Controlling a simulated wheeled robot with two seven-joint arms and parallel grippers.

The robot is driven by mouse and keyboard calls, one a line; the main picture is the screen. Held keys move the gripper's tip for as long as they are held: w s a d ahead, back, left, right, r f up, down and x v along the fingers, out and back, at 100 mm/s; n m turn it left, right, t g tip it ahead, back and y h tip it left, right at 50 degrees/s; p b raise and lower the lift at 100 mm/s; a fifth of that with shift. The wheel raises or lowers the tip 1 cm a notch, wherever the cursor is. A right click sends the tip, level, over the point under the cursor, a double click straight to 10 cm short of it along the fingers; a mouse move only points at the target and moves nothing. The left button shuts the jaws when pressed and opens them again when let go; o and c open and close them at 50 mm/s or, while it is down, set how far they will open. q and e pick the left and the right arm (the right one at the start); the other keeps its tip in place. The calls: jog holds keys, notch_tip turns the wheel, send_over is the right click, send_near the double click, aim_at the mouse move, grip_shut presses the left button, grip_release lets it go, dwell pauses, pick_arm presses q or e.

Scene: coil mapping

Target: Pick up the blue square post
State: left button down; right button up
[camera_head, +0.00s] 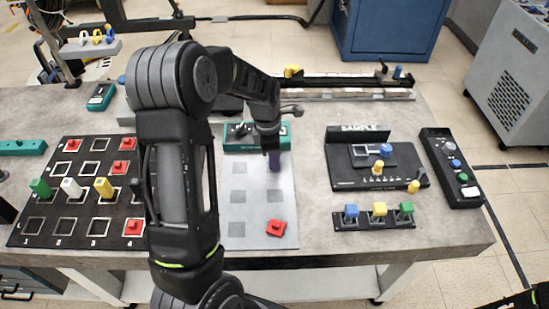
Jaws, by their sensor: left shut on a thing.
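The blue square post (274,162) shows as a small dark blue-purple block at the upper right of the grey plate (238,213). My left gripper (271,148) comes down over it from above and is shut on it. The post's top is hidden by the fingers, and I cannot tell whether its bottom touches the plate. A red piece (276,227) lies at the plate's lower right.
The black numbered board (50,228) at the left holds green, white, yellow and red pieces. A teal case (240,146) lies just behind the plate. The black sample panel (345,180), a row of coloured knobs (379,210) and a control box (451,170) stand right. Bare table lies between plate and panel.

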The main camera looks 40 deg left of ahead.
pick_arm(q)
notch_tip(320, 180, up, 10)
jog(key=shift+f+b, duration=0.1)
jog(key=shift+b, duration=0.45)
pick_arm(e)
jog(key=shift+f, duration=0.55)
jog(key=shift+f, duration=0.1)
